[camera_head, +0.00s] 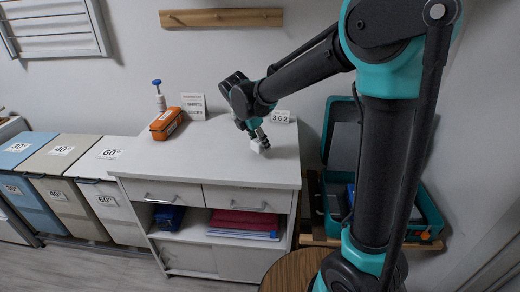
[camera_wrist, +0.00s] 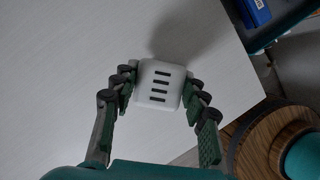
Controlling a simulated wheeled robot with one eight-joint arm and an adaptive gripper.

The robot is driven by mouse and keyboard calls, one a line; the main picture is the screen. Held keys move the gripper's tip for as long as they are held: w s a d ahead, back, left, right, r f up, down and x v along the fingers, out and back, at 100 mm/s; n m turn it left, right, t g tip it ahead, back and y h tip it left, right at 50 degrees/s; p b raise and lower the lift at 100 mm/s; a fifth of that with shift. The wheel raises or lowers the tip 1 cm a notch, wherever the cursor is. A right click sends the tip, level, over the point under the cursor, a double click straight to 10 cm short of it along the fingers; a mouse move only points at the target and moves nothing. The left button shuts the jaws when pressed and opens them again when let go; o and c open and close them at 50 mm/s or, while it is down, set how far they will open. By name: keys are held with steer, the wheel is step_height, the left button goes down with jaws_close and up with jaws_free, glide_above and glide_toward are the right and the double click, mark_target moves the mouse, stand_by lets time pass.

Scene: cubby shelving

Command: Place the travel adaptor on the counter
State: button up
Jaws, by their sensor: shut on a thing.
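The travel adaptor (camera_wrist: 159,83) is a small white block with several dark slots on its face. My gripper (camera_wrist: 160,84) is shut on it, with a finger on either side. In the head view the white adaptor (camera_head: 259,146) shows at the tip of my gripper (camera_head: 258,138), over the right part of the white counter (camera_head: 200,163). A shadow lies beside the adaptor on the counter top in the wrist view. I cannot tell whether the adaptor touches the surface.
An orange case (camera_head: 167,123), a pump bottle (camera_head: 159,95), a sign (camera_head: 194,106) and a number block (camera_head: 280,116) stand toward the counter's back. The counter's middle and front are clear. An open teal toolbox (camera_head: 425,205) and a round wooden top (camera_head: 285,272) are to the right.

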mark_target(260, 149)
steer(key=shift+f, duration=1.6)
steer(key=o, duration=1.2)
steer(key=shift+f, duration=0.1)
steer(key=shift+c, duration=0.2)
steer(key=v, duration=1.2)
